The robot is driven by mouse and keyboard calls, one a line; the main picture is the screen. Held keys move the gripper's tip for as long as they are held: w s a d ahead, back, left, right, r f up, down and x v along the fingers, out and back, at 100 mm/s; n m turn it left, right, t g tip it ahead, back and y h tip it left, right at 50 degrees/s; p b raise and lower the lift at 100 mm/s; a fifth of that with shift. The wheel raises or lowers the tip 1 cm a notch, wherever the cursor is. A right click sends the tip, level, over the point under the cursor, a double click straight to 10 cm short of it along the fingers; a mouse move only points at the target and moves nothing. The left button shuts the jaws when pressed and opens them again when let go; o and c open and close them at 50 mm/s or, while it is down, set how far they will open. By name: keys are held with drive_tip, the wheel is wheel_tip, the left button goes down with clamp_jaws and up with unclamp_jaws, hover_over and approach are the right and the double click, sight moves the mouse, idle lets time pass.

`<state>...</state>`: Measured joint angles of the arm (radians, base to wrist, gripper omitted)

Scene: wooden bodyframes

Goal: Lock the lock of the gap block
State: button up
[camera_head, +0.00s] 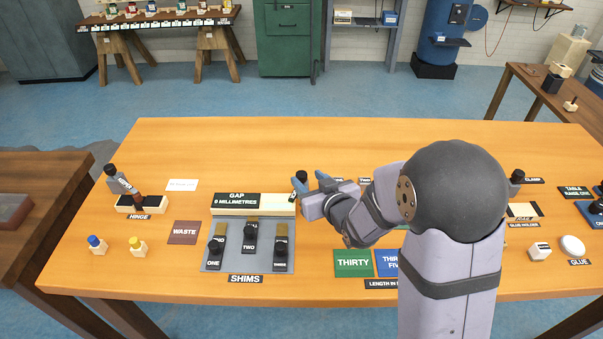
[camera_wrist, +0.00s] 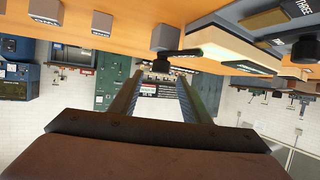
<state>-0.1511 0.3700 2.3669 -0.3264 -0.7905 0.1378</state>
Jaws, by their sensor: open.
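The gap block (camera_head: 275,207) is a pale wooden block behind the shims board, with a black label reading GAP 0 MILLIMETRES (camera_head: 237,200). In the wrist view the block (camera_wrist: 235,48) shows at the upper right. A black lever with a dark knob (camera_wrist: 161,66), apparently the lock, reaches out from the block's end. My gripper (camera_head: 311,181) is open at the block's right end. In the wrist view its two fingers (camera_wrist: 160,84) spread either side of the knob, which appears between or just beyond the tips. Contact cannot be told. My arm hides the area to the right.
The shims board (camera_head: 248,264) with three black-knobbed shims lies in front of the block. A WASTE mat (camera_head: 184,232) and a hinge piece (camera_head: 140,204) are at left. Green THIRTY (camera_head: 353,263) and blue pads lie at front. Glue items (camera_head: 572,246) stand at right.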

sight(302, 174)
drive_tip(key=shift+p+x, duration=0.4)
drive_tip(key=shift+x, duration=2.45)
drive_tip(key=shift+f, duration=0.1)
drive_tip(key=shift+c, duration=0.3)
clamp_jaws()
